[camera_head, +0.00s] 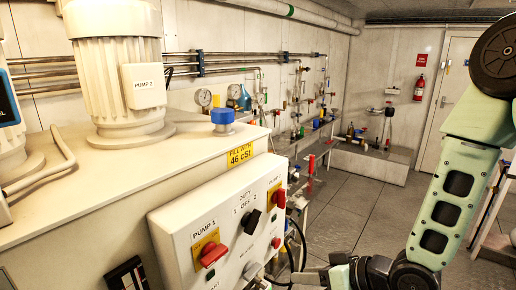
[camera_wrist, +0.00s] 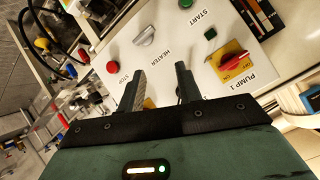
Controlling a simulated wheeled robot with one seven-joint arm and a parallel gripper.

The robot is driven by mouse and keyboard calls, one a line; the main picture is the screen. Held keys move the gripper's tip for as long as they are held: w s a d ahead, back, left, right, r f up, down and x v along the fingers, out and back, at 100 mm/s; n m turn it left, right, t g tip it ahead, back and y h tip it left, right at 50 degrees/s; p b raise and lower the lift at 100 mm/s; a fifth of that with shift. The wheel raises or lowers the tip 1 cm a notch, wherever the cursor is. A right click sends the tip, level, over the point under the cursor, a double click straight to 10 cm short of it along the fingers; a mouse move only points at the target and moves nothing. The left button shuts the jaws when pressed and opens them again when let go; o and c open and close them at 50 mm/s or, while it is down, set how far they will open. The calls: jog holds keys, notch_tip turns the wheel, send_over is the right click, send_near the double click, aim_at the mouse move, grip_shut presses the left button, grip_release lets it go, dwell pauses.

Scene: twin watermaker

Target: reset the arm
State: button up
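My arm (camera_head: 447,205) shows at the right of the head view, pale green with black joints, bent down toward the bottom edge. In the wrist view my gripper (camera_wrist: 160,78) is open, with a clear gap between its two dark fingers and nothing between them. The fingers point toward the white control panel (camera_wrist: 205,32), which is seen upside down. They appear apart from it, but the exact distance cannot be told. In the head view the panel (camera_head: 190,232) is at lower centre, left of my arm. The gripper's fingertips are not clearly visible there.
The panel carries a red PUMP 1 switch (camera_head: 213,254), a black duty knob (camera_head: 252,221) and a red PUMP 2 switch (camera_head: 279,198). A tank with pump motors (camera_head: 115,75) stands left. Pipes and valves line the wall. Open floor (camera_head: 345,205) lies between panel and arm.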

jog(key=s+d+r+n+g+h+b, duration=0.1)
jog(key=s+r+g+h+b, duration=0.1)
jog(key=s, duration=0.7)
jog(key=s+d+r+n+g+h+b, duration=0.1)
jog(key=s+r+g+h+b, duration=0.1)
jog(key=s+r+g+h, duration=0.2)
jog(key=s+h, duration=0.3)
jog(key=s, duration=0.3)
jog(key=shift+s+d+r+g, duration=0.3)
jog(key=shift+r, duration=0.05)
jog(key=shift+c, duration=0.3)
dwell(0.4)
